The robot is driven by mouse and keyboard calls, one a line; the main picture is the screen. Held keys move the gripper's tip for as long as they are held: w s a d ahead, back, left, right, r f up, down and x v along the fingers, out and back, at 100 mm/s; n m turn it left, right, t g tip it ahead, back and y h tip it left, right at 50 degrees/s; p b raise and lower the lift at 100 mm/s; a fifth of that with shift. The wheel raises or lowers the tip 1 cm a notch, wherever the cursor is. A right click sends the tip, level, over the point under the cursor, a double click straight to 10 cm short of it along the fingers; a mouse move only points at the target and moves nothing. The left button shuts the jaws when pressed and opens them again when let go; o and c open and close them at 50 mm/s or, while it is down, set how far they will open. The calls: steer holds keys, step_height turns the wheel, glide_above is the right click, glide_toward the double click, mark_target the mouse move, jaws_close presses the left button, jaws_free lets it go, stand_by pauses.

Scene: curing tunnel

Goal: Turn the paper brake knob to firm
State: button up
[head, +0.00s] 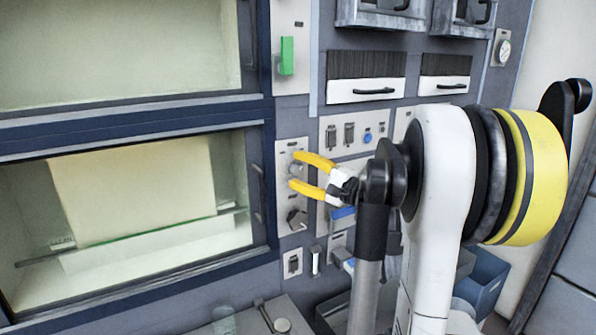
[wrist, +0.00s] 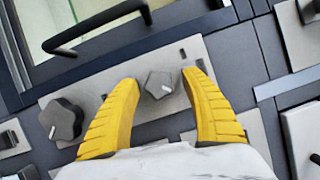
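My gripper (head: 296,171) has its two yellow fingers spread in front of a light control panel right of the lower window. In the wrist view my gripper (wrist: 162,76) is open, with a small grey faceted knob (wrist: 159,85) between the fingertips. Gaps show on both sides of the knob, so the fingers do not appear to touch it. A larger dark grey knob (wrist: 62,118) with a white mark sits left of the fingers. It also shows below my gripper in the head view (head: 297,219). I cannot read which is the paper brake knob.
A dark handle (wrist: 95,27) stands out from the window frame near the panel. A lower window (head: 140,190) shows a pale sheet inside. A green switch (head: 287,56) is above the panel. More switches (head: 349,134) lie to the right, and a blue bin (head: 488,276) stands lower right.

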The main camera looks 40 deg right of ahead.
steer(key=s+d, duration=0.1)
steer(key=s, duration=1.1)
steer(key=shift+d+f, duration=0.35)
steer(key=shift+f, duration=0.05)
steer(key=w+a+f+n+g+y+b, duration=0.15)
steer(key=a+f, duration=0.25)
steer(key=a, duration=0.4)
steer(key=w+a+f+n+g+b, duration=0.1)
steer(key=w+a+f+n+g, duration=0.2)
steer(key=a, duration=0.4)
steer(key=a+f+n+g+b, duration=0.25)
steer(key=a+f, duration=0.25)
steer(key=a, duration=0.3)
steer(key=s+a+f+n+g+h+b, duration=0.4)
steer(key=s+a+f+n+b, duration=0.1)
steer(key=s+a+f+n, duration=0.6)
step_height(320, 180, down, 2)
steer(key=shift+s+a+f+g, duration=0.1)
steer(key=shift+s+a+g, duration=0.2)
steer(key=shift+s+a, duration=0.75)
steer(key=shift+w+a+h, duration=0.15)
steer(key=shift+w+h, duration=0.1)
steer(key=shift+w, duration=0.05)
